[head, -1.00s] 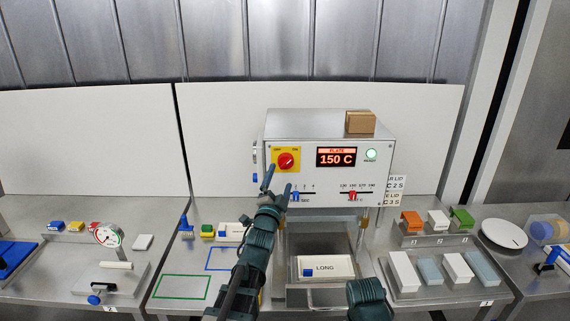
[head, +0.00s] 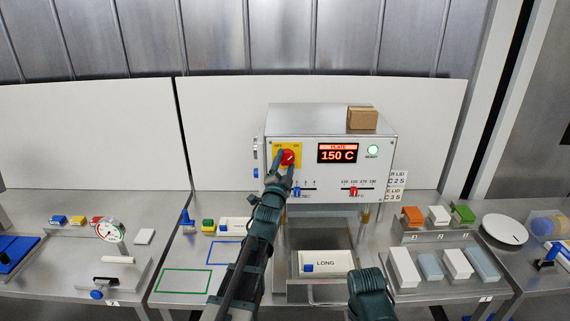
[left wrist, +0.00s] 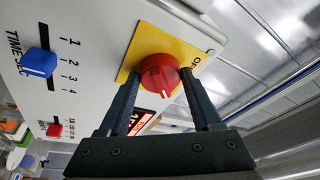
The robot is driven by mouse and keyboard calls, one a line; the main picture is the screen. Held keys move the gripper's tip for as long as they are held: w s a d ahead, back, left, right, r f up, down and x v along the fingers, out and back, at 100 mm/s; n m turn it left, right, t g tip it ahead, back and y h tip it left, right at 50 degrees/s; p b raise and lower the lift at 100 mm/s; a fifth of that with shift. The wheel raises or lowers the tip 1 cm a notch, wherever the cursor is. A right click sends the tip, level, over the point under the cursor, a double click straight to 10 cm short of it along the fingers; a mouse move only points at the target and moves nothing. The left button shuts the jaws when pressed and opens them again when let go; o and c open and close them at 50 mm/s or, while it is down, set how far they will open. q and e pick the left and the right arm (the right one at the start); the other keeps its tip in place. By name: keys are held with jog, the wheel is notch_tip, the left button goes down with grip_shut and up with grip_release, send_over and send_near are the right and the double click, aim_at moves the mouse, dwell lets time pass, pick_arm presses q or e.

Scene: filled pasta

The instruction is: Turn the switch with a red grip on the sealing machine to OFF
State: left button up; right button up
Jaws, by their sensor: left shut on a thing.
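The switch with a red grip (head: 288,157) sits on a yellow plate (head: 295,147) at the upper left of the sealing machine's (head: 340,122) front. OFF is printed at the plate's upper left and ON at its upper right. The white mark on the grip appears to point towards ON in the head view. My left gripper (head: 283,163) reaches up from below and is shut on the red grip. In the left wrist view the fingers (left wrist: 160,80) stand on either side of the round red grip (left wrist: 160,75). My right gripper's fingers are not in view.
The display (head: 337,153) reads PLATE 150 C, beside a lit green READY lamp (head: 372,150). Blue (head: 297,192) and red (head: 353,191) sliders sit just below the switch's level. A brown box (head: 362,118) stands on the machine. A tray marked LONG (head: 325,263) is below.

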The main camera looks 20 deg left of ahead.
pick_arm(q)
jog(key=c, duration=0.4)
